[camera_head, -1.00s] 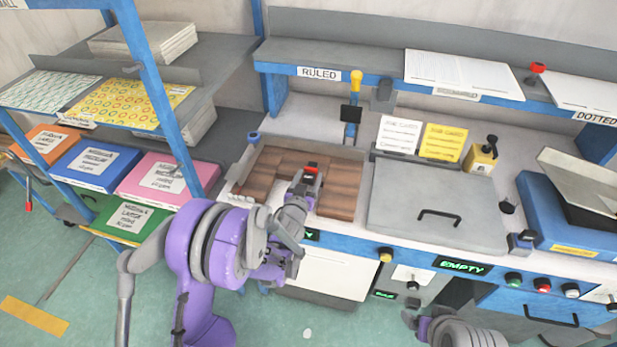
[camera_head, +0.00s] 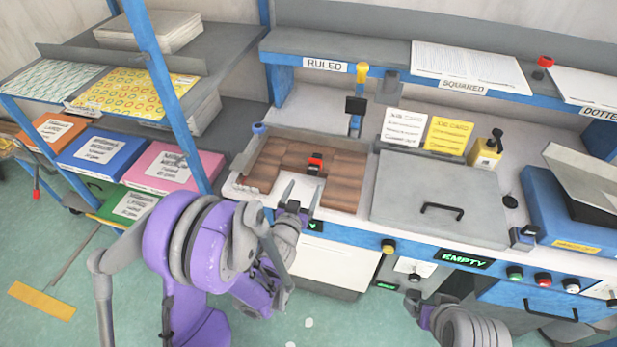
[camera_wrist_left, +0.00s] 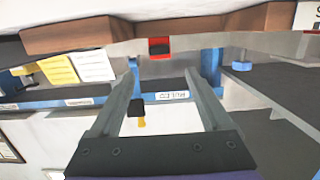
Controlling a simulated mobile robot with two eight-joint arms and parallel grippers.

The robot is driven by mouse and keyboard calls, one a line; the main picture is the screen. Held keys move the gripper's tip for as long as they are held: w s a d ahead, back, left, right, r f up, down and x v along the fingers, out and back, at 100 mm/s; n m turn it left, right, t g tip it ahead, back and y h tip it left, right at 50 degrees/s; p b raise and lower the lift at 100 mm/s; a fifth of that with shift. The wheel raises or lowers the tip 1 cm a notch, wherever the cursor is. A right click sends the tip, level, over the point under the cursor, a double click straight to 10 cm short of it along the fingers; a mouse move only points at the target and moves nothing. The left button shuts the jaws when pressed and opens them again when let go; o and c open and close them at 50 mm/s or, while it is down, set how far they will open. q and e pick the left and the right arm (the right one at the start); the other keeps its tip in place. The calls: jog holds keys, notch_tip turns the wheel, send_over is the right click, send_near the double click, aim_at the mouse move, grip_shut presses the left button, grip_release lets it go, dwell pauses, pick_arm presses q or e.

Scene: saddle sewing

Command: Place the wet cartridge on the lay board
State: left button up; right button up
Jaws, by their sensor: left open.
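A small red and black block (camera_head: 315,163), which I take for the wet cartridge, rests on the brown planked board (camera_head: 340,188), which I take for the lay board. The block also shows in the left wrist view (camera_wrist_left: 160,46), beyond my fingertips. My left gripper (camera_head: 301,184) is open and empty, just in front of the block and apart from it, with the fingers spread. The wrist view looks upside down, with the brown board edge (camera_wrist_left: 80,36) at its top. My right gripper (camera_head: 415,303) is low at the bottom edge, partly seen; its jaws are unclear.
A grey lid with a handle (camera_head: 440,200) is right of the board. A yellow pump bottle (camera_head: 485,150) and two cards stand behind it. A labelled shelf (camera_head: 330,45) runs along the back. A rack post (camera_head: 165,90) stands left of my arm.

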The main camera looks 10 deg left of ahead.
pick_arm(q)
jog(key=s+a+r+n+g+y, duration=0.1)
jog(key=s+a+r+g, duration=0.15)
jog(key=s, duration=0.25)
jog(key=s+a+r+g+y, duration=0.1)
jog(key=s+a+g, duration=0.1)
jog(key=s+g, duration=0.15)
jog(key=s+d+g+h, duration=0.1)
jog(key=s+g, duration=0.3)
jog(key=s, duration=1.4)
jog(key=shift+d+m, duration=0.3)
jog(key=shift+d, duration=0.15)
jog(key=shift+w, duration=0.15)
